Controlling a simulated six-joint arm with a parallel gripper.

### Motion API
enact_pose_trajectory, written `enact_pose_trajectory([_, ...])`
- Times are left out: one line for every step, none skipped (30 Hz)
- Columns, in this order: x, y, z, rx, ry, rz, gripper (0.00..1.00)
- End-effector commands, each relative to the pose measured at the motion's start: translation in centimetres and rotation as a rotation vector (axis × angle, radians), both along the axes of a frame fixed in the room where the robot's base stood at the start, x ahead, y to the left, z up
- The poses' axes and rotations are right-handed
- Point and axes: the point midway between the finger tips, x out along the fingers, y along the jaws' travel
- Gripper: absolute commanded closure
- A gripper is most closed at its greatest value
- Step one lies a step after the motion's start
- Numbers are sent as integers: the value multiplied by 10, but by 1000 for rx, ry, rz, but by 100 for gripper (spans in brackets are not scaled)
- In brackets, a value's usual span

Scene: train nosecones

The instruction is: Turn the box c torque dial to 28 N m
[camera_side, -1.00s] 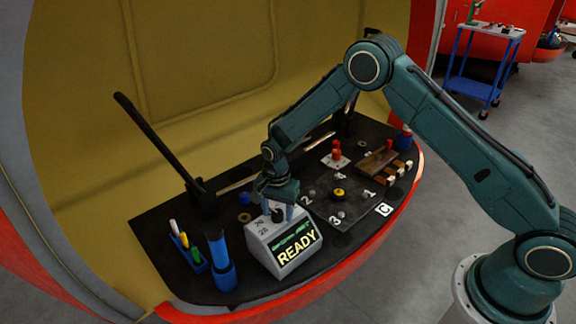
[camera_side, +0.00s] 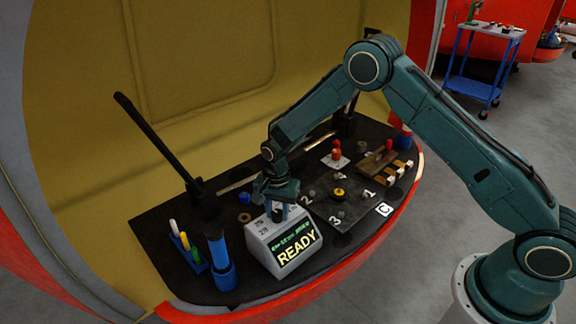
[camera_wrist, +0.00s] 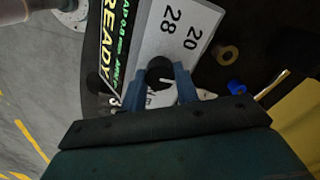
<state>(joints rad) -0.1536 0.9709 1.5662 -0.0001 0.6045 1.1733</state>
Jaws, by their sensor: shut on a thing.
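The torque box (camera_side: 268,246) is a light grey case with a sloped screen (camera_side: 296,246) reading READY. It stands near the front edge of the bench. My gripper (camera_side: 277,212) points down over its top and is shut on the black torque dial (camera_wrist: 158,68). In the wrist view, one blue finger lies on each side of the dial. The printed labels 20 (camera_wrist: 191,38) and 28 (camera_wrist: 172,20) show on the box top beside the dial.
A blue holder (camera_side: 222,274) stands just left of the box, with a marker rack (camera_side: 188,254) beyond it. A dark plate (camera_side: 345,208) with numbered spots and a yellow part (camera_side: 339,192) lies to the right. A black lever (camera_side: 155,142) rises behind on the left.

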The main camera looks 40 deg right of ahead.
Motion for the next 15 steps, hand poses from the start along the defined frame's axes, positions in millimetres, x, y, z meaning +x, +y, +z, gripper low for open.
enact_pose_trajectory([0, 0, 0, 0, 0, 23, 92])
enact_pose_trajectory([0, 0, 0, 0, 0, 39, 92])
enact_pose_trajectory([0, 0, 0, 0, 0, 64, 92])
enact_pose_trajectory([0, 0, 0, 0, 0, 82, 92])
enact_pose_trajectory([0, 0, 0, 0, 0, 104, 92])
enact_pose_trajectory([0, 0, 0, 0, 0, 133, 92])
enact_pose_trajectory([0, 0, 0, 0, 0, 157, 92])
enact_pose_trajectory([0, 0, 0, 0, 0, 180, 92])
enact_pose_trajectory([0, 0, 0, 0, 0, 215, 92])
enact_pose_trajectory([0, 0, 0, 0, 0, 241, 92])
enact_pose_trajectory([0, 0, 0, 0, 0, 268, 92])
enact_pose_trajectory([0, 0, 0, 0, 0, 305, 92])
enact_pose_trajectory([0, 0, 0, 0, 0, 333, 92])
enact_pose_trajectory([0, 0, 0, 0, 0, 362, 92])
enact_pose_trajectory([0, 0, 0, 0, 0, 400, 92])
